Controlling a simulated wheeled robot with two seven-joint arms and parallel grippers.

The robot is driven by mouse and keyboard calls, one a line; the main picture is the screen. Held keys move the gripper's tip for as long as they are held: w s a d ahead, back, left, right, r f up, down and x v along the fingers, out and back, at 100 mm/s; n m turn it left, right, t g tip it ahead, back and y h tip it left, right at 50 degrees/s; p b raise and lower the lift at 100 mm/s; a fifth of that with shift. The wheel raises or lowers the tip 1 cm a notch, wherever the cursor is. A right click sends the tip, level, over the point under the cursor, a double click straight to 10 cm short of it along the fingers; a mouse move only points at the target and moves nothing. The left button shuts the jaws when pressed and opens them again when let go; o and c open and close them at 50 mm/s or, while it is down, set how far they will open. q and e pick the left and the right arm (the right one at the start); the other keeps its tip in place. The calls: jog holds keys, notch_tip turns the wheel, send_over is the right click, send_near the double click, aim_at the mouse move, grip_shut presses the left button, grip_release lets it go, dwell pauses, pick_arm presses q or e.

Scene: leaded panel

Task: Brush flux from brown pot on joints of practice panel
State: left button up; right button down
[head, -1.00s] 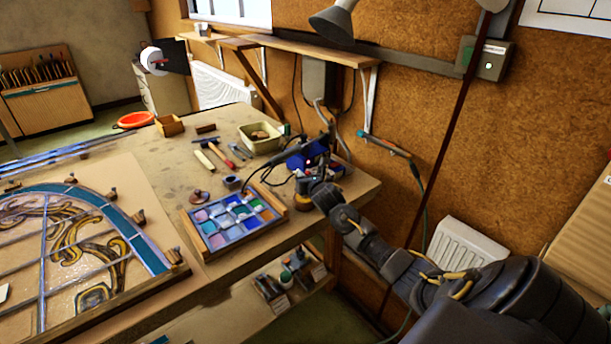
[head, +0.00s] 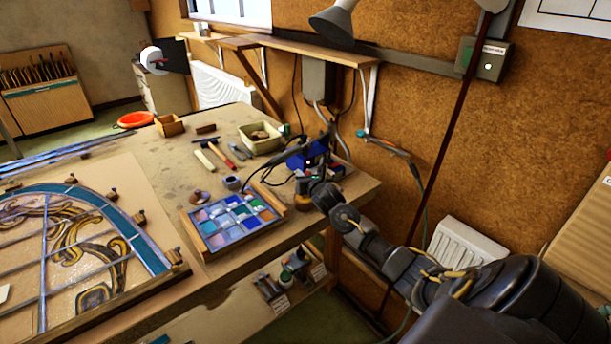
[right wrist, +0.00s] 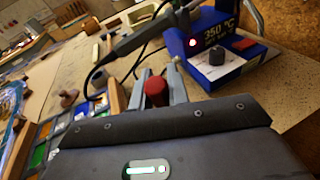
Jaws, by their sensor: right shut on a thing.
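My right gripper (head: 308,182) is over the bench's right end, beside the blue soldering station. In the right wrist view its two grey fingers (right wrist: 156,92) are shut on a red-ended thing (right wrist: 156,86). Its lower part is hidden, so I cannot tell whether it is the flux brush. A small brown rounded thing (head: 303,202) sits just below the gripper; it may be the brown pot, but the arm partly blocks it. An arched leaded panel (head: 75,240) lies at the left; I see no separate practice panel. My left gripper is out of view.
A wooden tray of coloured glass (head: 232,221) lies left of my right gripper. Behind it stand a small grey pot (head: 232,183) and a brown knob-like thing (head: 202,196). The blue soldering station (right wrist: 212,62) and a dark iron with its cable (right wrist: 140,38) crowd the gripper.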

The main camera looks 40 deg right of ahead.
notch_tip(320, 180, up, 8)
jog(key=p, duration=0.6)
jog(key=shift+f, duration=0.1)
jog(key=shift+a+f, duration=0.15)
jog(key=shift+a, duration=0.1)
jog(key=s+a+f+n+t+y+b, duration=0.1)
jog(key=s+a+f+n+y+b, duration=0.2)
jog(key=a, duration=0.5)
jog(key=s+a+f+n+y+b, duration=0.25)
jog(key=s+a+y, duration=0.2)
jog(key=a, duration=0.45)
jog(key=s+a+n+g+y+b, duration=0.2)
jog(key=s+a+n+y+b, duration=0.2)
jog(key=s+a, duration=0.9)
jog(key=s+y, duration=0.1)
jog(key=s, duration=0.2)
jog(key=shift+a+f+b, duration=0.15)
jog(key=shift+f+b, duration=0.1)
jog(key=shift+b, duration=0.1)
